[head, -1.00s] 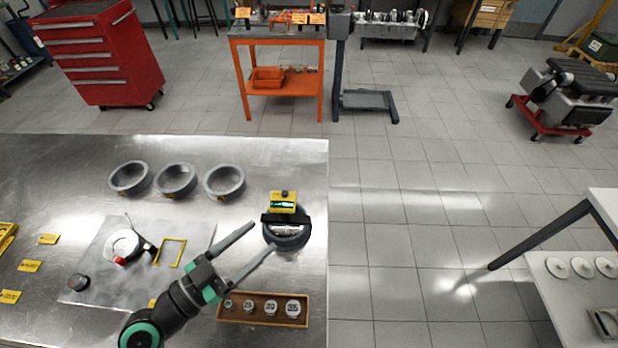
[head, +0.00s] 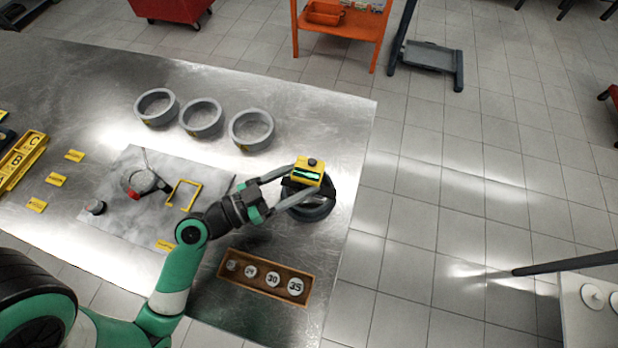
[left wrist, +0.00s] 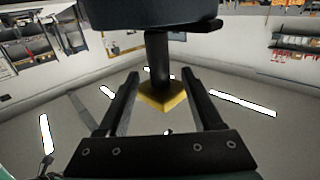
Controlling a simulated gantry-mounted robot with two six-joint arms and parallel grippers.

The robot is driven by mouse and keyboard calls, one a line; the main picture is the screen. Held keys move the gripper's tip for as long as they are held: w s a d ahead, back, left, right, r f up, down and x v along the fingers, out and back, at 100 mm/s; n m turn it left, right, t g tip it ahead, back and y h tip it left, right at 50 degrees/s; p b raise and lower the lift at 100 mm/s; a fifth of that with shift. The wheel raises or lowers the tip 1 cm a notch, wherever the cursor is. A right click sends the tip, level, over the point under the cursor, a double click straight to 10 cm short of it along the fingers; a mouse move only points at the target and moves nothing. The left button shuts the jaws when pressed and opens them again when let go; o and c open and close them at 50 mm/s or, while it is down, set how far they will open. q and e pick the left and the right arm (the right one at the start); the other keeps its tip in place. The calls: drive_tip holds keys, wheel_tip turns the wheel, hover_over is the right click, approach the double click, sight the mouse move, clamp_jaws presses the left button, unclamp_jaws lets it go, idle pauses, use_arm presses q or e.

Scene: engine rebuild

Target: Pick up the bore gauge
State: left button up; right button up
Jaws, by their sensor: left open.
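The bore gauge (head: 309,168), with a yellow head, a green display and a dark knob, stands over a dark grey ring (head: 312,212) near the table's right edge. My left gripper (head: 298,183) reaches it from the left, its two fingers open on either side of the gauge just below the yellow head. In the left wrist view, a dark stem and a yellow part of the gauge (left wrist: 162,95) show between the two open fingers (left wrist: 160,76). I cannot tell whether either finger touches it. My right gripper is not in view.
A wooden tray (head: 229,281) of numbered round pieces lies in front of the gauge. Several grey rings stand behind, including one (head: 251,147) nearest the gauge. A grey mat with a red-tipped tool (head: 136,183) and a yellow frame (head: 171,203) lies to the left.

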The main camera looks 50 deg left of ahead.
sight(321, 169)
use_arm(q)
drive_tip(key=w, duration=0.2)
drive_tip(key=w+d+p, duration=0.1)
drive_tip(key=w, duration=0.2)
drive_tip(key=shift+w, duration=0.15)
clamp_jaws()
drive_tip(key=shift+r, duration=0.1)
idle(1.0)
